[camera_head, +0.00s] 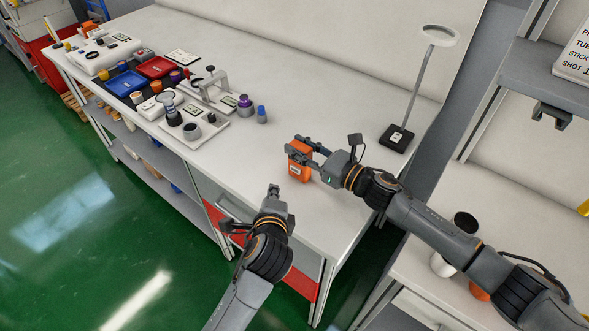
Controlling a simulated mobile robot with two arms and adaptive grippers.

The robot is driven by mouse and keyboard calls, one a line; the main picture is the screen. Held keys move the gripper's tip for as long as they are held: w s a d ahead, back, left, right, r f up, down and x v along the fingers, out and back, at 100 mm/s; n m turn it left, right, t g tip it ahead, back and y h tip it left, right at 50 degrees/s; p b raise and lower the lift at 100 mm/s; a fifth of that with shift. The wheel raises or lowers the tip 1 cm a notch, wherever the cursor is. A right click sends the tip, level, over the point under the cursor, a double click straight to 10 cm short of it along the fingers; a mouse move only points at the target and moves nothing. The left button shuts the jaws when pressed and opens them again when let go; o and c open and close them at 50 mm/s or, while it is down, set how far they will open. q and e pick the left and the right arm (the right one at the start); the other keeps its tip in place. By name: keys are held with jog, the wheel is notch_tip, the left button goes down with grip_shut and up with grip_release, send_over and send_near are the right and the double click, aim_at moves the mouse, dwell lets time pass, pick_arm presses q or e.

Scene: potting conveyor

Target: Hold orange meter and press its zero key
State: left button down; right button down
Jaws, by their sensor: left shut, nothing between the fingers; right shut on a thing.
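The orange meter (299,174) is a small boxy device with a pale panel on its side, at the front part of the white bench. My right gripper (303,148) comes in from the right and is shut on the meter near its top. I cannot tell whether the meter touches the bench. The zero key is too small to make out. My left gripper (273,190) is shut and empty. It is below and left of the meter in the picture, near the bench's front edge, and apart from the meter.
Trays, jars and a press-like stand (207,88) crowd the bench's left part. A small blue bottle (261,114) is nearest the meter. A ring lamp on a dark base (396,138) stands at the right. The bench (330,105) is clear behind the meter.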

dwell(0.3)
jog(key=c, duration=1)
grip_release()
jog(key=shift+d, duration=0.1)
